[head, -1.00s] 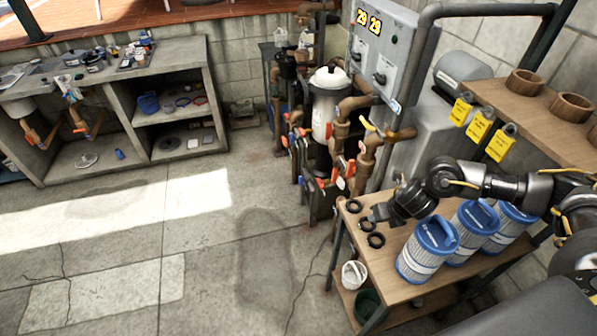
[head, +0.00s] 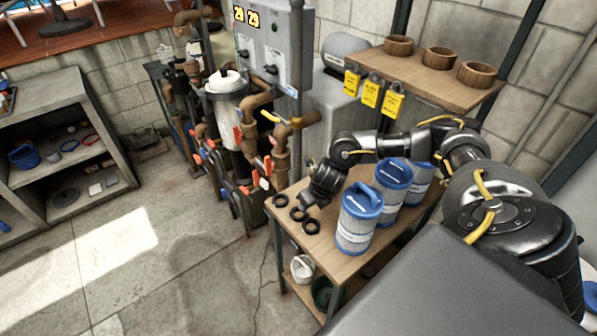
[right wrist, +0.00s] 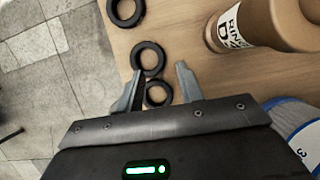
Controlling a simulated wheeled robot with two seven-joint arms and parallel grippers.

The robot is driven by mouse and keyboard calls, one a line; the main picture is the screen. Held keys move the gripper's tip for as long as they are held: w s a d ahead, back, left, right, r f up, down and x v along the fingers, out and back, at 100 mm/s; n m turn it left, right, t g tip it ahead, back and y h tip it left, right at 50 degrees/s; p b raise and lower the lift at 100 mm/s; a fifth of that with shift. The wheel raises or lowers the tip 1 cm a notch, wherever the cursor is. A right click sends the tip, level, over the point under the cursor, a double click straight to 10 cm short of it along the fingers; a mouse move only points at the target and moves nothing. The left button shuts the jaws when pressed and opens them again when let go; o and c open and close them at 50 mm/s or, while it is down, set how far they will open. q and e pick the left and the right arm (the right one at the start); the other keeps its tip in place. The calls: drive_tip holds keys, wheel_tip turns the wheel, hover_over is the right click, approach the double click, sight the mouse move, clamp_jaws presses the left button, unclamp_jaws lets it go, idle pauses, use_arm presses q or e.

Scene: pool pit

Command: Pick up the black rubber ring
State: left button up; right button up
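Several black rubber rings lie on the wooden table, near its left edge in the head view: one at the back (head: 281,200), one in the middle (head: 299,213) and one at the front (head: 311,226). My right gripper (head: 304,207) points at them from above. In the right wrist view my right gripper (right wrist: 159,70) is open and empty. The nearest ring (right wrist: 157,94) shows between its fingers, partly hidden by the gripper body. A second ring (right wrist: 148,58) is just past the fingertips, a third (right wrist: 126,12) farther out. Height above the rings is unclear. My left gripper is not in view.
Blue-capped filter cartridges (head: 360,218) stand on the table (head: 285,236) right of the rings. A brown labelled cylinder (right wrist: 262,25) stands near the rings in the right wrist view. Pipes and valves (head: 240,150) are behind. A shelf (head: 420,75) with wooden bowls is above.

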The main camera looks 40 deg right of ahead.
drive_tip(key=b+x, duration=0.4)
drive_tip(key=x, duration=0.1)
drive_tip(key=shift+f, duration=0.25)
drive_tip(key=shift+r, duration=0.1)
clamp_jaws()
